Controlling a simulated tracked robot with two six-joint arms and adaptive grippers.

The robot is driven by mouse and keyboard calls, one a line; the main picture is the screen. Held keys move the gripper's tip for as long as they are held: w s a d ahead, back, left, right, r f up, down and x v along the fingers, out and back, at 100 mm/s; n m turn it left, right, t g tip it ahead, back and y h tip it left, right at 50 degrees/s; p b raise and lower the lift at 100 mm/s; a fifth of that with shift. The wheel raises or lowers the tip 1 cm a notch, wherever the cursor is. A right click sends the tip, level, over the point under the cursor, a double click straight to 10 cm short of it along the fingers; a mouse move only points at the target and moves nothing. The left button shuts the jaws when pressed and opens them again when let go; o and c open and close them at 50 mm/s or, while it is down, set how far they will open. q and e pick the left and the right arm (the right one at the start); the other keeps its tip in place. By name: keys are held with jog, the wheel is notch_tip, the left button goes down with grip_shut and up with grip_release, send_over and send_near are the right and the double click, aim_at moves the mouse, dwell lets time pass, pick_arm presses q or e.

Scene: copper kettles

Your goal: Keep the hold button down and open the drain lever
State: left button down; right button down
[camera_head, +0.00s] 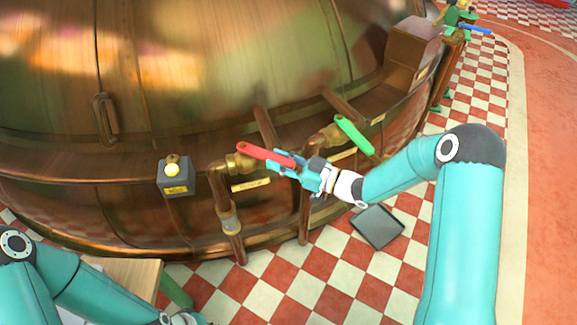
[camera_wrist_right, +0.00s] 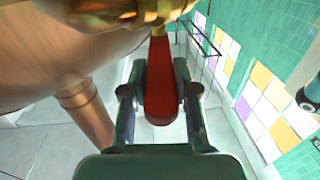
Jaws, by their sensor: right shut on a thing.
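The hold button (camera_head: 172,169) is a pale yellow knob on top of a dark grey box with a yellow label, on the kettle's lower side. Nothing touches it. A red lever (camera_head: 262,153) sits on a brass valve right of the box; it also shows in the wrist view (camera_wrist_right: 160,85). My right gripper (camera_head: 284,165) is shut on the red lever's free end, with a finger on each side of it in the wrist view (camera_wrist_right: 160,98). A green lever (camera_head: 354,136) sits on another valve further right. I cannot read which label says drain. My left gripper's fingers are out of view.
The large copper kettle (camera_head: 200,80) fills the upper left. Copper pipes (camera_head: 230,220) run down below the valves. A dark square tray (camera_head: 377,227) lies on the checkered floor. A wooden surface (camera_head: 130,276) is at the lower left, near my left arm.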

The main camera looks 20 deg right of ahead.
jog(key=shift+w+d+r+n+g+y, duration=0.1)
jog(key=shift+w+d+n+g+y, duration=0.4)
jog(key=shift+n+g, duration=0.2)
jog(key=shift+w+d+n+g+y, duration=0.4)
jog(key=shift+w+n+g+y, duration=0.2)
jog(key=shift+g, duration=0.2)
jog(key=c, duration=0.9)
grip_release()
jog(key=shift+s, duration=0.1)
jog(key=v, duration=1.2)
